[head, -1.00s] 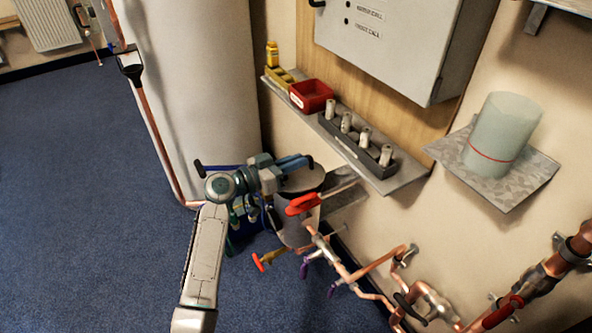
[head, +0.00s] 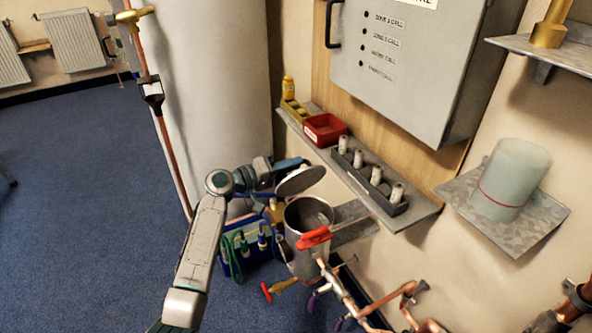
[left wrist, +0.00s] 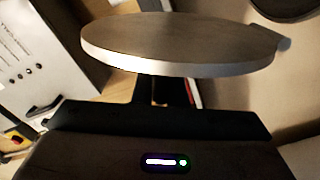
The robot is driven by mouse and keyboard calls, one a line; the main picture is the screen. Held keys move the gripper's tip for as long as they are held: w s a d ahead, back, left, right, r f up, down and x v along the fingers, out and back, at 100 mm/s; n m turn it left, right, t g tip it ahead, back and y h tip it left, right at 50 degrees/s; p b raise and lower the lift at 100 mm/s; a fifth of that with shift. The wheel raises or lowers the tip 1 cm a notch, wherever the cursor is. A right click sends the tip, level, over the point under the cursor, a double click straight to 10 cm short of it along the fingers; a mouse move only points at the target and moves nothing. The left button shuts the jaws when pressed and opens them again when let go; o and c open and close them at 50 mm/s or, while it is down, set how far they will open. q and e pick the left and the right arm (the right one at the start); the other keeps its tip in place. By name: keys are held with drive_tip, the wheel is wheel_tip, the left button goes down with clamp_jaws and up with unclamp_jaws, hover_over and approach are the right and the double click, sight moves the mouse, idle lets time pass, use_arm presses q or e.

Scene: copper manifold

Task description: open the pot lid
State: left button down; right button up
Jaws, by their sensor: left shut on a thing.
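The pot (head: 294,228) is a grey metal cylinder beside the wall shelf, and its mouth is open to view from above. The round grey pot lid (head: 302,181) is raised and tilted above the pot's back left rim. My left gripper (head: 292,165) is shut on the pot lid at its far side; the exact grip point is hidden. In the left wrist view the lid (left wrist: 180,42) shows as a wide disc just beyond my dark gripper (left wrist: 160,122). My right gripper is not in view.
A wall shelf (head: 415,222) bears a red bin (head: 325,130) and a dark rack of white cylinders. A red-handled valve (head: 314,238) and copper pipes stand close in front of the pot. A blue tool bag (head: 250,245) is to its left. Blue floor lies open at left.

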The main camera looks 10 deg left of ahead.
use_arm(q)
drive_tip(key=shift+w+a+f+n, duration=0.2)
drive_tip(key=shift+w+a+n, duration=0.3)
drive_tip(key=shift+n, duration=0.3)
drive_tip(key=shift+w+a+f+n, duration=0.3)
drive_tip(key=shift+w+n, duration=0.3)
drive_tip(key=shift+n, duration=0.2)
drive_tip(key=shift+w+a+f+n, duration=0.15)
drive_tip(key=shift+w+a+n, duration=0.35)
drive_tip(key=shift+n, duration=0.3)
drive_tip(key=shift+d, duration=0.1)
drive_tip(key=c, duration=1.5)
unclamp_jaws()
drive_tip(key=shift+w+f, duration=0.1)
drive_tip(key=v, duration=1.1)
drive_tip(key=shift+b, duration=0.3)
